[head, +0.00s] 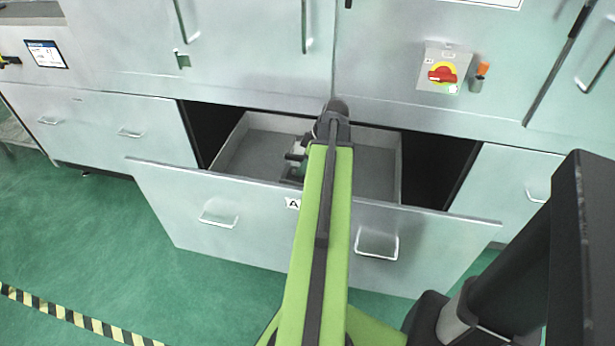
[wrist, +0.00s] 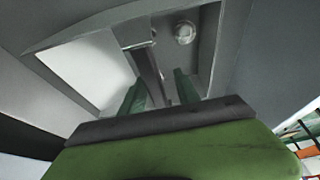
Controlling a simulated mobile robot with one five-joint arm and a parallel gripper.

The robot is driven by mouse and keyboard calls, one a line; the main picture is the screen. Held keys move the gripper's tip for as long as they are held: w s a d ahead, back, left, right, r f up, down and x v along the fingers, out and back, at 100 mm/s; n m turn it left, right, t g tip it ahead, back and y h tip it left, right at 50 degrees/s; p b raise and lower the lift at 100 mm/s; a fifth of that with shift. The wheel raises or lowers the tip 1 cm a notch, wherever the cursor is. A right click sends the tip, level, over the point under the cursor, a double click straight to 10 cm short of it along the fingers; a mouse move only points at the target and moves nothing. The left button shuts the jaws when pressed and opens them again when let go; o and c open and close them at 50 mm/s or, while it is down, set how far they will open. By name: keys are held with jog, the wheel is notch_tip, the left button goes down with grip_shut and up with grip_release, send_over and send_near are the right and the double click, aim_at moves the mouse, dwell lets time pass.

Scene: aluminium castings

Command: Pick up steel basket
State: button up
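My gripper (head: 293,165) is partly hidden behind my green arm and reaches down into an open drawer (head: 235,190) marked A. In the wrist view, its two green fingers (wrist: 160,92) stand apart. A narrow grey bar (wrist: 150,72) shows between them; I cannot tell whether they touch it or what it belongs to. No steel basket can be made out clearly. A light grey, box-like liner (head: 385,150) with low walls sits in the drawer, and my arm covers its middle. A small round metallic thing (wrist: 185,32) shows beyond the fingers in the wrist view.
The drawer juts from a grey metal cabinet (head: 250,60), with dark gaps beside the liner. Its front has two handles (head: 376,245). A red and yellow switch (head: 442,73) is on the cabinet at right. Green floor (head: 90,230) is clear at left, beyond a striped tape line (head: 75,318).

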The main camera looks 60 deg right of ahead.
jog(key=shift+f, duration=0.15)
dwell(0.4)
grip_shut()
dwell(0.4)
dwell(1.1)
